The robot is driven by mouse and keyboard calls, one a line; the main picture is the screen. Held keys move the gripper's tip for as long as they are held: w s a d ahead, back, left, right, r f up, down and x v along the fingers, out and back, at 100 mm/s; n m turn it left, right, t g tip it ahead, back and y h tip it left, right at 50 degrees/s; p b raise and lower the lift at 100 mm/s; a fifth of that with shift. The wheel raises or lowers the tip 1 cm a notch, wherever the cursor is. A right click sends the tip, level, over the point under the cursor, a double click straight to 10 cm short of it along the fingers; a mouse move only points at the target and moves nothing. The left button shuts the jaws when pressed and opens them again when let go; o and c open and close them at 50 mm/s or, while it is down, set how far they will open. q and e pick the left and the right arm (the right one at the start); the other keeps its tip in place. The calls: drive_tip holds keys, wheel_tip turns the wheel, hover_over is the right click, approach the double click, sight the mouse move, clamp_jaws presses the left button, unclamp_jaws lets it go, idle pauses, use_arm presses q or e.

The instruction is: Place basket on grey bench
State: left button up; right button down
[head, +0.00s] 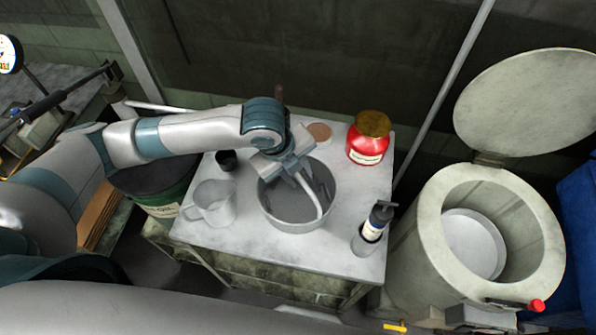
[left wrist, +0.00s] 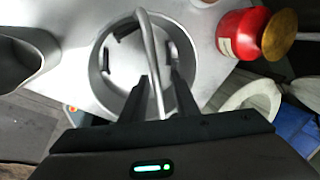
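The basket (head: 290,222) is a round grey metal pan with a tall curved handle. It stands upright on the light grey bench top (head: 345,205), near its middle. My left gripper (head: 296,170) reaches down from above at the handle. In the left wrist view, the handle of the basket (left wrist: 98,72) passes between the two fingers of my left gripper (left wrist: 160,85). The fingers are apart, with gaps beside the handle. Dark pieces show inside the basket. My right gripper is not in view.
On the bench stand a grey mug (head: 212,204), a small black cup (head: 227,160), a red jar (head: 368,140), a pump bottle (head: 373,225) and a flat tan disc (head: 319,132). A round open-lidded vessel (head: 440,240) stands to the right. A green drum (head: 160,200) is left.

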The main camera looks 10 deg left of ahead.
use_arm(q)
drive_tip(key=shift+r, duration=0.1)
drive_tip(key=shift+s+a+r, duration=0.15)
drive_tip(key=shift+r, duration=0.4)
drive_tip(key=b+v, duration=0.3)
drive_tip(key=v, duration=0.7)
drive_tip(key=shift+r, duration=0.3)
drive_tip(key=shift+s, duration=0.2)
